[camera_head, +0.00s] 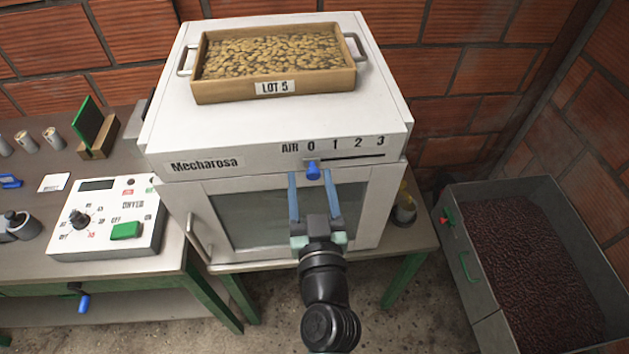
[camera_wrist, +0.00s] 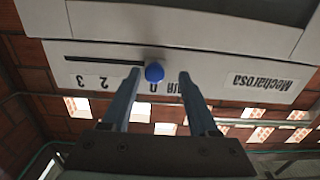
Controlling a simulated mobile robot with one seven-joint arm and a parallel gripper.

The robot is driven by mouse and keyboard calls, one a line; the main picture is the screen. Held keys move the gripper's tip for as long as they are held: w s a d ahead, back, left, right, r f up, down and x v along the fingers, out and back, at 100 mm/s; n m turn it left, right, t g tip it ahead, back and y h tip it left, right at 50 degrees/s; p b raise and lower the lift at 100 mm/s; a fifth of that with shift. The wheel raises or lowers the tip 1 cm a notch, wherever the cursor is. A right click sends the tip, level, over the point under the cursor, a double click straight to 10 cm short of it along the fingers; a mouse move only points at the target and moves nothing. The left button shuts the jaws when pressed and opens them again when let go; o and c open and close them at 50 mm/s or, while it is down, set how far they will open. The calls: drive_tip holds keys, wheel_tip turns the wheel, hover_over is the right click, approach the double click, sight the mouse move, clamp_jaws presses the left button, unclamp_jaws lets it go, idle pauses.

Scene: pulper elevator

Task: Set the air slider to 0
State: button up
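The air slider's blue knob (camera_head: 313,170) sits at the left end of its dark slot (camera_head: 352,157), just under the 0 mark on the white Mecharosa dryer (camera_head: 265,147). My gripper (camera_head: 312,180) is in front of the dryer's face, its two blue fingers pointing up at the knob. In the wrist view, which is upside down, the knob (camera_wrist: 154,72) shows between the finger lines of my gripper (camera_wrist: 157,77), beyond or near the tips. The fingers are apart with a gap between them, and I see no contact with the knob.
A wooden tray of beans labelled LOT 5 (camera_head: 274,88) rests on top of the dryer. A control box (camera_head: 105,250) with a dial and green switch stands on the bench at left. A metal bin of dark cherries (camera_head: 470,262) stands at right.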

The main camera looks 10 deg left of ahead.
drive_tip(key=shift+d, duration=0.15)
drive_tip(key=shift+s+d+f, duration=0.1)
drive_tip(key=shift+s+d, duration=0.1)
drive_tip(key=shift+s, duration=0.3)
drive_tip(key=b+v, duration=0.5)
drive_tip(key=v, duration=0.6)
drive_tip(key=shift+s, duration=0.4)
